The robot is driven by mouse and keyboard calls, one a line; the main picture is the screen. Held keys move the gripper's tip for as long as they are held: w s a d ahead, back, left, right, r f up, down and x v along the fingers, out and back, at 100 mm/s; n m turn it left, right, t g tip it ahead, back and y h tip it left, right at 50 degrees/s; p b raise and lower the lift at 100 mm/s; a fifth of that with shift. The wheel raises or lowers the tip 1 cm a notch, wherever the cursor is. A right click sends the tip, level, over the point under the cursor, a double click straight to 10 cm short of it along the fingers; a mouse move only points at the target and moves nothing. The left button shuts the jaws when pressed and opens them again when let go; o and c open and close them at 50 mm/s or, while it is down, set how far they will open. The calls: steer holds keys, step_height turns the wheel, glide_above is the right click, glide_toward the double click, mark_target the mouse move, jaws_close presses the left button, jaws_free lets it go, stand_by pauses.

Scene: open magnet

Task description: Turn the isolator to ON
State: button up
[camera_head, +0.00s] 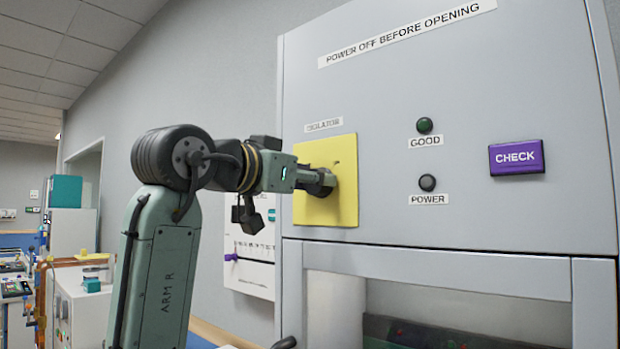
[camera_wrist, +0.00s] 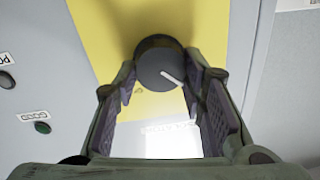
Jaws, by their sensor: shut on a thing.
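The isolator is a round dark knob (camera_wrist: 158,60) with a white pointer line, on a yellow plate (camera_head: 342,205). In the wrist view, which is turned upside down, the pointer slants from the knob's middle to the lower right. My gripper (camera_head: 326,183) reaches the plate from the left and is shut on the knob, with one finger pad on either side in the wrist view (camera_wrist: 161,78). In the head view my gripper hides most of the knob. Small lettering on the plate is partly covered and I cannot read it.
The grey cabinet front carries a green GOOD lamp (camera_head: 424,125), a dark POWER lamp (camera_head: 427,183) and a purple CHECK button (camera_head: 516,157). A framed window (camera_head: 440,300) lies below. A white wall panel (camera_head: 248,265) is behind my arm. Benches with equipment stand far left.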

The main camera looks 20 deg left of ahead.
steer(key=shift+c, duration=1.1)
steer(key=shift+m, duration=0.3)
steer(key=shift+d+f+m+h, duration=0.1)
steer(key=shift+f+m+h, duration=0.1)
steer(key=shift+m, duration=2.75)
steer(key=shift+f+m+h, duration=0.1)
steer(key=shift+m+h, duration=0.1)
steer(key=shift+m, duration=2.8)
steer(key=shift+d+f+m+h, duration=0.1)
steer(key=shift+f+m+h, duration=0.1)
steer(key=shift+m, duration=2.75)
steer(key=o, duration=1.2)
